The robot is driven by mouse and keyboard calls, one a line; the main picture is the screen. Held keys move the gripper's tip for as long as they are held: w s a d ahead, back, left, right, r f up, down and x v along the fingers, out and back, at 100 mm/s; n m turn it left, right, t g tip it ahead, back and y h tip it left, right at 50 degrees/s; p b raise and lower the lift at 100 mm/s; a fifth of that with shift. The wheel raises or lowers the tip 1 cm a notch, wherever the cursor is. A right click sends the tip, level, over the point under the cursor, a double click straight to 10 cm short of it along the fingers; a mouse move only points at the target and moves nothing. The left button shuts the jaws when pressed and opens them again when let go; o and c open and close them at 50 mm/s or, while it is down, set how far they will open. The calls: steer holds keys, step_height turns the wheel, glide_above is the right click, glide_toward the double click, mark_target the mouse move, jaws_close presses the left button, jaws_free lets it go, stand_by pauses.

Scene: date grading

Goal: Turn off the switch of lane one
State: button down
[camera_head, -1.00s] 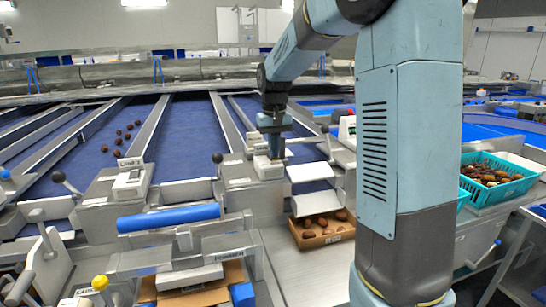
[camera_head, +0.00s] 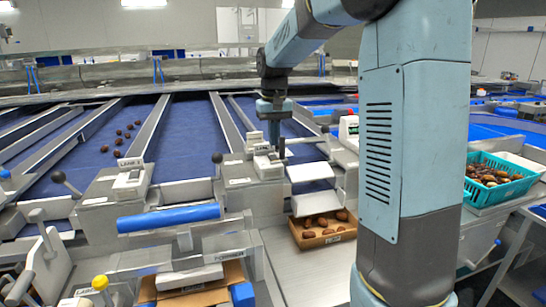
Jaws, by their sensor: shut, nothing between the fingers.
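A small white switch box (camera_head: 268,166) with a label plate (camera_head: 262,148) stands on the grey frame near the middle. The lettering on that plate is too small to read surely. A similar white switch box (camera_head: 130,181) stands further left, its plate (camera_head: 131,163) beginning with "LANE"; its number is unclear. My gripper (camera_head: 281,155) points down at the right edge of the middle switch box. It is shut and empty. Whether its tips touch the switch I cannot tell, and the rocker's position is not clear.
A blue roller (camera_head: 168,217) is in front. A teal crate (camera_head: 512,188) stands at right.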

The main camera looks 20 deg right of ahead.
mark_target(274, 159)
steer(key=shift+r, duration=1.45)
steer(key=s+f+t, duration=0.1)
steer(key=s+t, duration=0.4)
steer(key=s, duration=2.5)
steer(key=shift+d+t, duration=0.25)
steer(key=shift+t, duration=0.05)
